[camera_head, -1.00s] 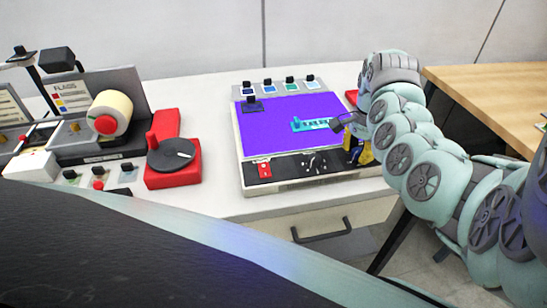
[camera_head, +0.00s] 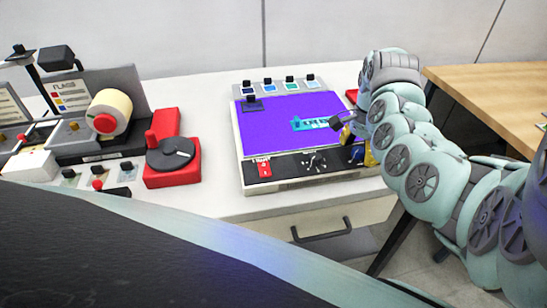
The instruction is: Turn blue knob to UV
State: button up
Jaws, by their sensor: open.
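The blue knob (camera_head: 356,154) is at the right end of the black front panel of the lit exposure unit (camera_head: 255,185). It is small, and its pointer direction and any UV label cannot be read. My gripper (camera_head: 352,140) is open over the right front of the unit. One dark finger tip is above and left of the knob, and a yellow part, apparently of the other finger, is just right of it. The knob appears between them; contact cannot be told.
A red switch (camera_head: 264,169) and a black dial (camera_head: 315,162) sit left on the same panel. A red box with a dark disc (camera_head: 171,153) and the label machine stand left. Bare white table lies between.

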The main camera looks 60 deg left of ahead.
aim_at(360, 149)
notch_tip(360, 149, up, 10)
jog(key=shift+w+f, duration=0.1)
jog(key=shift+r, duration=1.15)
dwell(0.4)
